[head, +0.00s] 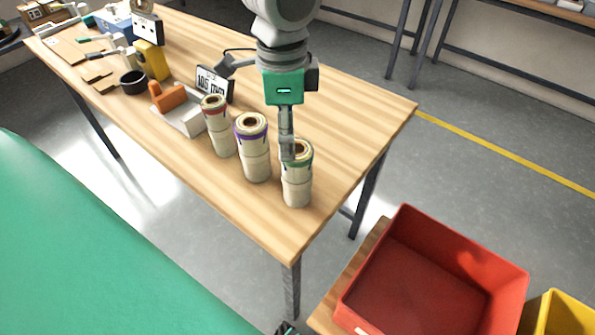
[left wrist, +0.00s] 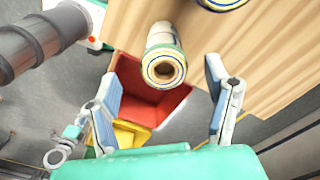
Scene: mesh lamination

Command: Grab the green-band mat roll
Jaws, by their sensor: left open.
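The green-band mat roll (head: 297,188) stands upright near the right end of the wooden table, a pale roll with a green band near its top. My left gripper (head: 287,150) comes down from above, and its finger overlaps the roll's top in the head view. In the left wrist view the gripper (left wrist: 163,78) is open, with the roll's end (left wrist: 164,69) showing between its spread fingers. I see no finger closed on it. A dark and green part at the bottom edge of the head view may be my right gripper (head: 286,328); its jaws are unclear.
A purple-band roll (head: 256,165) and a red-band roll (head: 222,142) stand to the left on the table (head: 347,120). A red bin (head: 425,285) and yellow bin (head: 562,315) stand lower right.

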